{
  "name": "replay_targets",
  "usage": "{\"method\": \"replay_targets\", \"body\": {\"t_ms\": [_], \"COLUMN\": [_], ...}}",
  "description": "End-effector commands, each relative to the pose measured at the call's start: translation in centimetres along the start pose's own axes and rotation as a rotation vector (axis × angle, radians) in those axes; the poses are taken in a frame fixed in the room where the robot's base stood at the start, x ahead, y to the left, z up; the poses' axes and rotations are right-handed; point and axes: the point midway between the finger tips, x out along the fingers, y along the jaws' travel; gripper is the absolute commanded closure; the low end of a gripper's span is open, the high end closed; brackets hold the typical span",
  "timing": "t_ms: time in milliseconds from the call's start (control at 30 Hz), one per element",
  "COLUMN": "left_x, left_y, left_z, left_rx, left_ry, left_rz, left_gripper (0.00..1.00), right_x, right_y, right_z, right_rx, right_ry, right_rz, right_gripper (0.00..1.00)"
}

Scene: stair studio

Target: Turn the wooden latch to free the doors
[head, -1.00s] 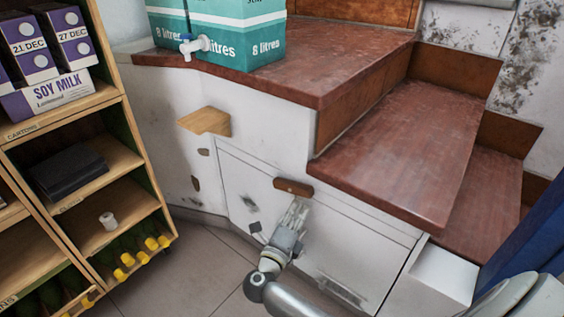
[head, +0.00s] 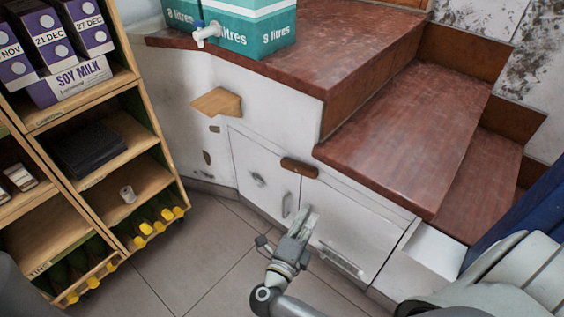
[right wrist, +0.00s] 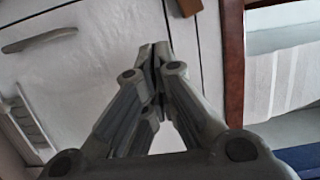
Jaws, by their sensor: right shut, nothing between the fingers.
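The wooden latch (head: 299,167) is a short brown bar at the top of the white cupboard doors under the stairs. It lies roughly level across the gap between the left door (head: 258,175) and the right door (head: 362,222). My right gripper (head: 309,210) is just below the latch, in front of the doors, apart from it. It is shut and empty. In the right wrist view its fingertips (right wrist: 157,50) meet, and part of the latch (right wrist: 189,6) shows at the top edge. My left gripper is not in view.
The doors have metal handles, one on the left door (head: 287,204) and one on the right (head: 340,260). A wooden corner ledge (head: 217,102) juts out at upper left. A shelf unit (head: 160,183) stands at left. Red-brown steps (head: 400,150) overhang at right. Tiled floor (head: 200,270) is free between.

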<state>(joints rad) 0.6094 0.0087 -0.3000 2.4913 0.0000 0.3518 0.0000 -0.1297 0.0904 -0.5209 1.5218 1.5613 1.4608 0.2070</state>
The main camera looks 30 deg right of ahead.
Motion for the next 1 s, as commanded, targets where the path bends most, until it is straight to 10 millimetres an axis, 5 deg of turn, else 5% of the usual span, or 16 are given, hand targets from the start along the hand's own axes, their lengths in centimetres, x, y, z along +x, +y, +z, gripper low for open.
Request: {"method": "replay_targets", "body": {"t_ms": [67,533,1000], "left_x": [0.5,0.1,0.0], "left_y": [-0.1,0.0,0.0], "left_z": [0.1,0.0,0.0], "left_rx": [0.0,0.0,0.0], "left_ry": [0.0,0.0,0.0], "left_rz": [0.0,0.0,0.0], "left_gripper": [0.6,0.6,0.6], "right_x": [-1.8,-1.5,-3.3], "right_y": [-0.1,-9.0,-18.1], "right_z": [0.0,2.8,4.2], "right_rx": [-0.001,0.021,-0.027], "right_ry": [0.0,-0.164,-0.286], "right_rz": [0.006,-0.247,-0.518], "right_gripper": [1.0,1.0,1.0]}}
